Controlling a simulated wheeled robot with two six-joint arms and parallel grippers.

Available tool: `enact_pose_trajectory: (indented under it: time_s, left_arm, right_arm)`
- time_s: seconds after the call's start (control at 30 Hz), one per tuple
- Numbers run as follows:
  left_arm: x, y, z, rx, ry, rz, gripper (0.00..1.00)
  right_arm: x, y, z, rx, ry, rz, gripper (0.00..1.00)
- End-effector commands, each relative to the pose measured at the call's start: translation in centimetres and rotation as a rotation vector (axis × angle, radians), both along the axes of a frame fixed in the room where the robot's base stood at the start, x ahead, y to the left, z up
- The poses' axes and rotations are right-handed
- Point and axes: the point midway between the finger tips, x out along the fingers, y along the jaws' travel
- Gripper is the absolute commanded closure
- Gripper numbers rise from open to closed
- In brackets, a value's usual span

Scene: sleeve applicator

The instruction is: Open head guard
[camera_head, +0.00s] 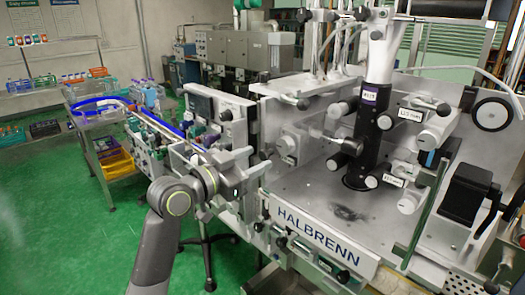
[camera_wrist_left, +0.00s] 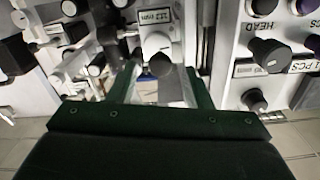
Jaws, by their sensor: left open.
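The HALBRENN machine (camera_head: 322,238) fills the right half of the head view. Clear panels with greenish edges (camera_head: 428,215) stand at its front right; I cannot tell for sure which part is the head guard. My left gripper (camera_head: 250,164) is at the machine's left front edge, beside the control panels. In the left wrist view my gripper (camera_wrist_left: 160,70) has its two dark green fingers apart, with nothing held. A white block with a black knob (camera_wrist_left: 160,64) shows between and beyond them. I cannot tell whether the fingers touch it. My right gripper does not show.
A panel marked HEAD with black knobs (camera_wrist_left: 268,55) stands right of my fingers in the left wrist view. A black column (camera_head: 370,140) rises above the machine's bare deck. A conveyor (camera_head: 160,125) runs to the left. Green floor (camera_head: 60,225) at far left is clear.

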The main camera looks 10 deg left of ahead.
Motion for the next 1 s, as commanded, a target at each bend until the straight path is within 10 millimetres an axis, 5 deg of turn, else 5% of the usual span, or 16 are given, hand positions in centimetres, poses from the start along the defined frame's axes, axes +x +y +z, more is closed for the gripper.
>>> enact_pose_trajectory:
  time_s: [0.27, 0.63, 1.0]
  left_arm:
    - [2.3, -1.8, 0.1, -0.001, 0.001, -0.001, 0.55]
    - [2.6, -2.1, 0.0, 0.001, -0.001, 0.0, 0.55]
    - [2.6, -2.0, 0.0, 0.001, -0.001, 0.0, 1.0]
  right_arm:
    - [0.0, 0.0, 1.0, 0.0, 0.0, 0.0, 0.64]
    - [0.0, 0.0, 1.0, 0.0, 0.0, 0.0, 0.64]
    - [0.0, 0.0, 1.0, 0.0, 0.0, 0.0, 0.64]
